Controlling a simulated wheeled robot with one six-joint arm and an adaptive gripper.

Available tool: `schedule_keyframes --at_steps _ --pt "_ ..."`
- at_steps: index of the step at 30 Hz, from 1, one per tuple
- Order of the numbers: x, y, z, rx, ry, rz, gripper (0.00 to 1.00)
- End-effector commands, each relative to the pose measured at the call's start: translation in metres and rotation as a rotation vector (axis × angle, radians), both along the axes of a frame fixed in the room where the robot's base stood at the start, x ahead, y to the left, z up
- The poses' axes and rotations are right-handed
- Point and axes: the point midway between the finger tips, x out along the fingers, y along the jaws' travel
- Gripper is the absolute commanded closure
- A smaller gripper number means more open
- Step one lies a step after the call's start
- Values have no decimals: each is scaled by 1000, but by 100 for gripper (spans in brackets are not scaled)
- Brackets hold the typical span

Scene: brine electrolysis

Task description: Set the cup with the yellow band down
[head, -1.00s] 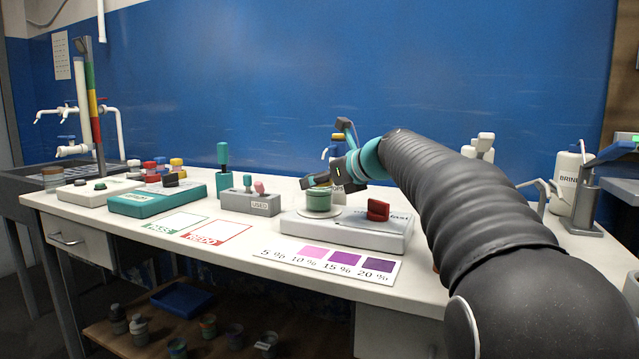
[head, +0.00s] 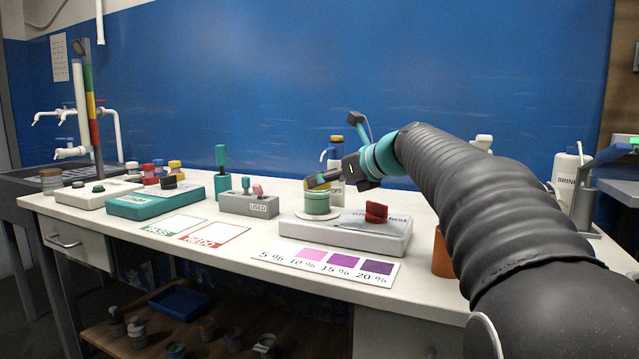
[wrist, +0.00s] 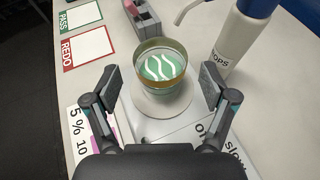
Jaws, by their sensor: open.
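The cup with the yellow band (head: 317,204) stands upright on the round pale plate (head: 303,216) of the white stirrer-like device (head: 345,235). It has a green body and a yellow band at its rim. In the wrist view the cup (wrist: 162,75) shows green liquid with white wavy lines inside. My gripper (wrist: 160,68) is open, with one finger on each side of the cup and a visible gap to both.
A dropper bottle (head: 336,160) stands close behind the cup. A red knob (head: 376,212) sits on the device's right part. The grey USED holder (head: 249,203) is to the left. The PASS and REDO cards (head: 215,235) lie clear, with a colour chart (head: 330,262) in front.

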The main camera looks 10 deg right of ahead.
Motion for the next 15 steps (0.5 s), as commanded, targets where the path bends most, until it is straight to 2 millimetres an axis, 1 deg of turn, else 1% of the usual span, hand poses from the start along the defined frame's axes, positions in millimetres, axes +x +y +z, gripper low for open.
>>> schedule_keyframes --at_steps 1,3,7,12,15 --pt "-9 -7 5 -1 -3 -5 16" --pt "-21 -14 11 -1 -3 -5 16" --pt "-40 -25 20 -1 -2 -4 16" --pt "-56 -35 27 -2 -1 -2 16" --pt "-61 -38 29 -1 0 -2 16"
